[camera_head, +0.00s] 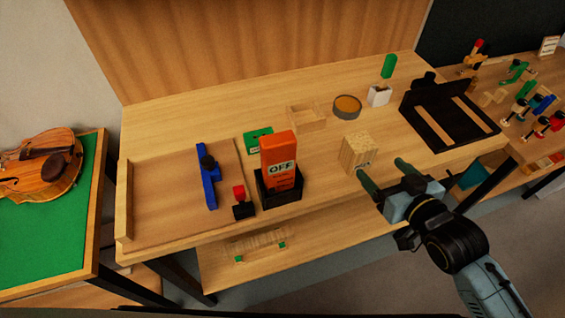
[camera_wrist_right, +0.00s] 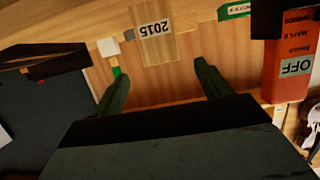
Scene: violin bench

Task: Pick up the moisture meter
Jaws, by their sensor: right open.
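The moisture meter (camera_head: 279,155) is an orange block-like device with a display reading OFF. It stands upright in a black holder (camera_head: 278,190) near the front middle of the bench. It also shows upside down at the right of the right wrist view (camera_wrist_right: 290,60). My right gripper (camera_head: 383,172) is open and empty, to the right of the meter and apart from it, by a wooden block (camera_head: 359,151). In the right wrist view, the block marked 2015 (camera_wrist_right: 153,42) appears beyond the open fingers (camera_wrist_right: 159,72). My left gripper is not in view.
A blue tool (camera_head: 208,178) and a small red-and-black item (camera_head: 242,204) lie left of the meter. A green box (camera_head: 258,137), wooden tray (camera_head: 306,117) and round tin (camera_head: 347,107) are behind. A black rack (camera_head: 450,119) stands right. The bench's front edge is close.

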